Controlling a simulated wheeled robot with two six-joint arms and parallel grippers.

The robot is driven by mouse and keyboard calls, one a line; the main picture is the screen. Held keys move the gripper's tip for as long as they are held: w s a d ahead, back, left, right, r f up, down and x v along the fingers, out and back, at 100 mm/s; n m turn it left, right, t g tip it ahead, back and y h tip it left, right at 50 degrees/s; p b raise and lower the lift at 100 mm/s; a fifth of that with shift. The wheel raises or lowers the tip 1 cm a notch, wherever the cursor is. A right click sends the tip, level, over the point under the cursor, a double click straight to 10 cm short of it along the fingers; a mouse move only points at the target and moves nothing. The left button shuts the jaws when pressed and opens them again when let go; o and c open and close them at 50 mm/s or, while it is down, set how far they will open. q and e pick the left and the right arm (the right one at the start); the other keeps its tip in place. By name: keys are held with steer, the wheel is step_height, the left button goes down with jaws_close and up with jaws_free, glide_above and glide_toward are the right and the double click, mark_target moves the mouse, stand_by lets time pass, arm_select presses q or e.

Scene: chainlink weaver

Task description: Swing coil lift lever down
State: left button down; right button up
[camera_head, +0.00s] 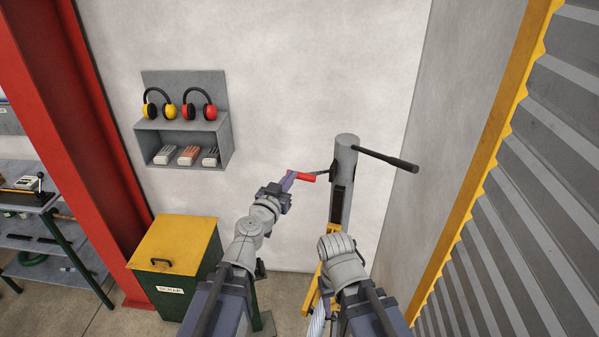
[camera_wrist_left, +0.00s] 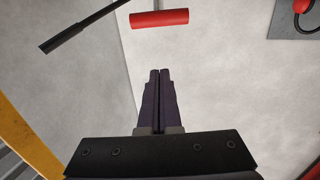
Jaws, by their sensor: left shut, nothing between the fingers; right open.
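A lever with a red grip (camera_head: 304,177) sticks out to the left from the grey post (camera_head: 346,185). In the left wrist view the red grip (camera_wrist_left: 159,18) lies crosswise beyond my fingertips, with a visible gap. My left gripper (camera_head: 289,180) is beside the grip's left end in the head view; its fingers (camera_wrist_left: 160,75) are shut together with nothing between them. My right arm reaches in front of the post's lower part; its gripper fingers are hidden behind the wrist.
A black-ended bar (camera_head: 390,159) sticks out to the right from the post top; it also shows in the left wrist view (camera_wrist_left: 75,32). A yellow-lidded scrap bin (camera_head: 176,243) stands at left. A wall shelf (camera_head: 185,128) holds ear muffs. Corrugated metal is at right.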

arm_select(q)
steer(key=shift+w+a+r, duration=0.1)
steer(key=shift+a, duration=0.05)
glide_above(300, 175)
steer(key=w, duration=0.1)
steer(key=shift+d+f, duration=0.2)
steer(key=f+b, duration=0.1)
steer(key=s+f+b, duration=0.1)
steer(key=b, duration=0.1)
steer(key=shift+a+f, duration=0.15)
steer(key=shift+f, duration=0.25)
steer(key=shift+s+a+f+b, duration=0.1)
steer(key=shift+s+f+b, duration=0.25)
steer(key=shift+f+b, duration=0.2)
steer(key=shift+r, duration=0.1)
